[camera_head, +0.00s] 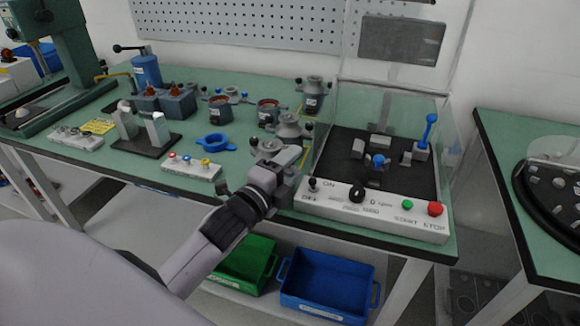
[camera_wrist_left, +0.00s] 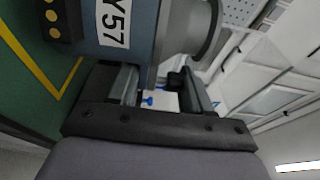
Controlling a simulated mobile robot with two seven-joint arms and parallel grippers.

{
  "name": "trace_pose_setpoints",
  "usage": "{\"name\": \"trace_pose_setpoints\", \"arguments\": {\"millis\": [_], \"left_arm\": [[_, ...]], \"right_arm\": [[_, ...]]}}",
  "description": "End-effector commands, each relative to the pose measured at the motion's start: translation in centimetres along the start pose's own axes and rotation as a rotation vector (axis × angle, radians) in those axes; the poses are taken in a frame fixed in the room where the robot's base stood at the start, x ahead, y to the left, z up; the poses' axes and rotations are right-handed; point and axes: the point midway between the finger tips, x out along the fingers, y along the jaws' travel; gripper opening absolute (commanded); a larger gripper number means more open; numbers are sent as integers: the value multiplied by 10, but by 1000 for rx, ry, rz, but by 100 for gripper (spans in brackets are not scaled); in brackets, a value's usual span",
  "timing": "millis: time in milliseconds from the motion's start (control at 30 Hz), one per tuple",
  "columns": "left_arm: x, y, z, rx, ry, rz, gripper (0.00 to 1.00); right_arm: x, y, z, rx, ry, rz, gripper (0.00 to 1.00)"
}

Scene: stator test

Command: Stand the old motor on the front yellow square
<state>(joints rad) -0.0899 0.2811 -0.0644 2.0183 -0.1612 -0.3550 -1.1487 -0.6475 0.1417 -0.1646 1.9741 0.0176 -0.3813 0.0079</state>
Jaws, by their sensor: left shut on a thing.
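My left gripper (camera_head: 277,154) is shut on a motor (camera_head: 291,127) near the front of the green bench, left of the test box. In the left wrist view the motor (camera_wrist_left: 130,30) has a blue-grey body, a label reading "Y57", a grey flanged end and a dark block with yellow dots. I cannot tell whether the motor touches the bench. Another motor (camera_head: 313,95) stands behind. My right gripper is not in view.
The test box with its white control panel (camera_head: 330,205) stands close on the right. Dark cups (camera_head: 219,108) stand behind. Green (camera_head: 245,265) and blue (camera_head: 325,287) bins sit below.

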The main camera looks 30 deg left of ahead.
Motion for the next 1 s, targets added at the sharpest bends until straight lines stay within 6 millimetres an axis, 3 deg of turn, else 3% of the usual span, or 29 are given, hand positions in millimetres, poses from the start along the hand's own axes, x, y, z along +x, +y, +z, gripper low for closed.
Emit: {"name": "trace_pose_setpoints", "arguments": {"millis": [267,300,667,1000], "left_arm": [[0,-1,0,4,1,-9,0],[0,2,0,0,0,0,59],[0,-2,0,0,0,-1,60],[-40,1,0,0,0,3,60]], "right_arm": [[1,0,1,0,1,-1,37],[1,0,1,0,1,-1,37],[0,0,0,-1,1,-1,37],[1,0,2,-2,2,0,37]]}}
